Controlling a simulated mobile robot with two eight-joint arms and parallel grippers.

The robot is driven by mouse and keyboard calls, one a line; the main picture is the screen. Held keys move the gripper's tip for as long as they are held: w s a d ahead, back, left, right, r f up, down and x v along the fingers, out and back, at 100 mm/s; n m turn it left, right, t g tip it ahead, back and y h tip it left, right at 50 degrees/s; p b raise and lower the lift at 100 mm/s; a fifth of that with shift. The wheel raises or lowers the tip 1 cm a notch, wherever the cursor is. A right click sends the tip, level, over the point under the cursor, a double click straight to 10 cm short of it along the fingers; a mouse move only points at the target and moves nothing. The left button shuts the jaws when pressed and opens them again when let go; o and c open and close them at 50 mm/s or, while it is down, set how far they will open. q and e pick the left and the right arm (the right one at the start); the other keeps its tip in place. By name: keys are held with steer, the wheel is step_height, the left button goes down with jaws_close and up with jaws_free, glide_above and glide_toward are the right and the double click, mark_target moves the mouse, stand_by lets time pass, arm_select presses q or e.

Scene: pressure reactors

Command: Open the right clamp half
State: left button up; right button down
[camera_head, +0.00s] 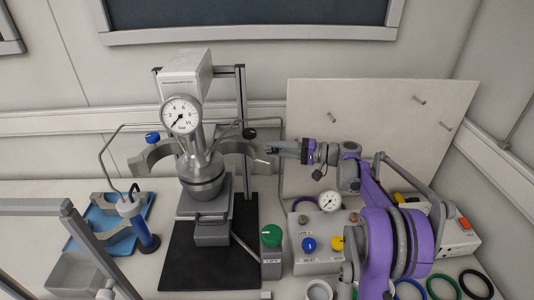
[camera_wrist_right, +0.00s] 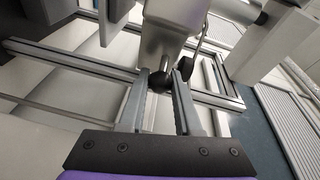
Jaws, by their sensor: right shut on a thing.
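The reactor vessel (camera_head: 203,180) stands under a pressure gauge (camera_head: 181,114) on its stand. The right clamp half (camera_head: 238,147) is a grey curved piece swung out to the right of the vessel, apart from it. The left clamp half (camera_head: 150,160) is spread out to the left. My right gripper (camera_head: 269,149) is at the outer end of the right clamp half. In the right wrist view its fingers are shut on a small black ball knob (camera_wrist_right: 159,80). The knob's joint to the clamp is hard to make out. My left gripper is not in view.
A control box (camera_head: 322,240) with a gauge and coloured knobs stands below my right arm. A green-topped LIFT post (camera_head: 271,240) is beside the black base plate (camera_head: 205,265). A blue tray (camera_head: 88,240) lies at left. A pale panel (camera_head: 360,110) stands behind my arm.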

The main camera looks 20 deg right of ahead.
steer(key=shift+w+d, duration=0.25)
steer(key=shift+w, duration=0.4)
steer(key=c, duration=0.6)
jaws_free()
steer(key=shift+w+a, duration=0.1)
steer(key=b+v, duration=0.1)
steer(key=v, duration=0.9)
steer(key=shift+s+d, duration=0.25)
steer(key=shift+d, duration=0.1)
